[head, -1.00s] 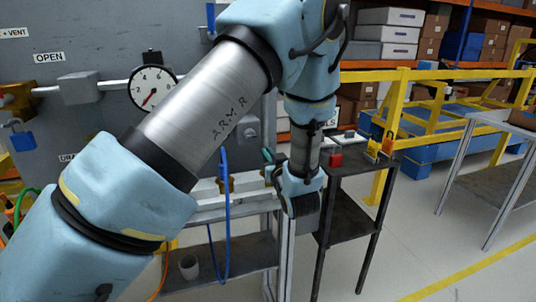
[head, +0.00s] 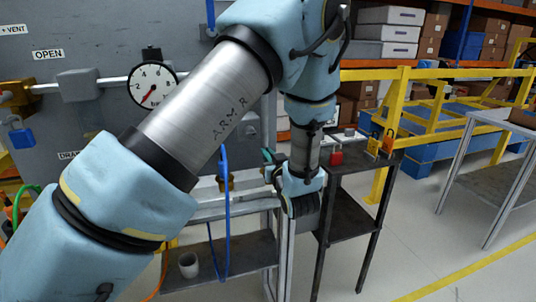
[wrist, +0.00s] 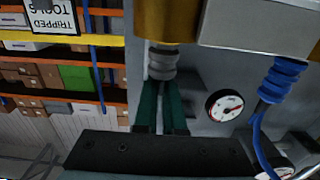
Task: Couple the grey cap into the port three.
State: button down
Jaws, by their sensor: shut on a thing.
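The grey cap (wrist: 162,64) is a ribbed grey piece at the tips of my gripper (wrist: 161,88) in the wrist view. The dark green fingers are shut on it. Its far end meets or nearly meets a brass-coloured fitting (wrist: 166,20); I cannot tell whether it is seated inside. No port number is readable there. In the head view my gripper (head: 268,160) is by the rail at the panel's right end, and my wrist hides the cap.
A blue ribbed connector (wrist: 281,80) with a blue hose hangs beside the grip. A pressure gauge (wrist: 224,106) is close by. A dark side table (head: 362,162) with a red padlock (head: 336,156) stands right of my wrist. A grey cup (head: 188,264) sits on the lower shelf.

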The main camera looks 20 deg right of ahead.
jog(key=shift+f, duration=0.3)
dwell(0.5)
jog(key=c, duration=0.9)
grip_release()
jog(key=shift+s, duration=0.1)
